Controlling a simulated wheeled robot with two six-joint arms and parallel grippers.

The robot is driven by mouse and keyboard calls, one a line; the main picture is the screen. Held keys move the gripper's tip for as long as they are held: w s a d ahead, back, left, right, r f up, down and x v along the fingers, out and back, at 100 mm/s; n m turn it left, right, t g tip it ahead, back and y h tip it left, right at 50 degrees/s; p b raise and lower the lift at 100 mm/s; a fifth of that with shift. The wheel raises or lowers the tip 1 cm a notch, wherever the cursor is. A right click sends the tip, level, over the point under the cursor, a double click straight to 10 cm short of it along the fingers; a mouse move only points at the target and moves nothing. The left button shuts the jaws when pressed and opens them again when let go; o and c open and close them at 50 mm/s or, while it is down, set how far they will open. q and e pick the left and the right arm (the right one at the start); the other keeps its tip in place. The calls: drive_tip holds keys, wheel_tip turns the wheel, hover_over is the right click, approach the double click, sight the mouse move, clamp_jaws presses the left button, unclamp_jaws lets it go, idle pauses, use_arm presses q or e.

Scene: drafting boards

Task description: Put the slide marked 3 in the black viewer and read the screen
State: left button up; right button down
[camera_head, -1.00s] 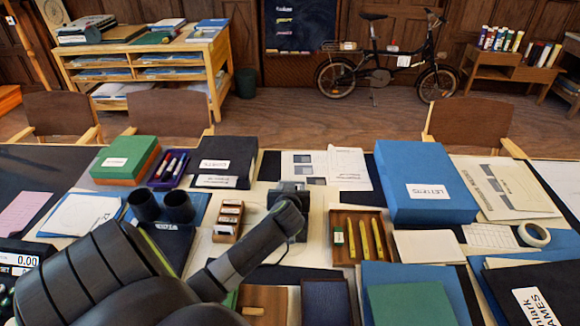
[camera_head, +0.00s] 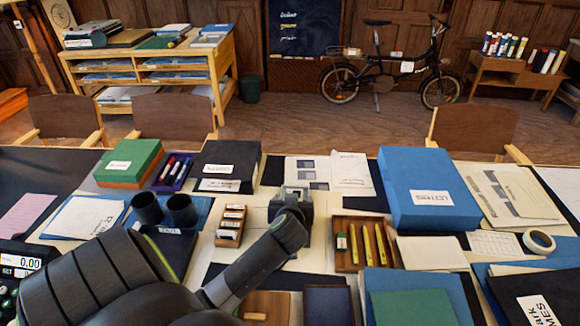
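The black viewer (camera_head: 304,207) appears as a small dark boxy device with a lighter top, on the pale sheet mid-table. My arm's rounded joint partly covers its front, and its screen cannot be read. A wooden slide rack (camera_head: 228,240) stands just left of it, holding several pieces with white labels. The labels are too small to read, so I cannot tell which is the slide marked 3. My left arm reaches in from the lower left towards the viewer, but its gripper does not show. My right gripper is out of view.
A wooden tray (camera_head: 346,266) with yellow sticks lies right of the viewer, before a big blue box (camera_head: 428,182). Two black cups (camera_head: 182,208) stand at left, near a green box (camera_head: 134,156). Folders and books crowd the front; a tape roll (camera_head: 538,240) lies right.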

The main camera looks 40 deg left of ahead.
use_arm(q)
drive_tip(key=v, duration=1.2)
drive_tip(key=shift+s+d+b, duration=0.2)
drive_tip(key=shift+b, duration=0.2)
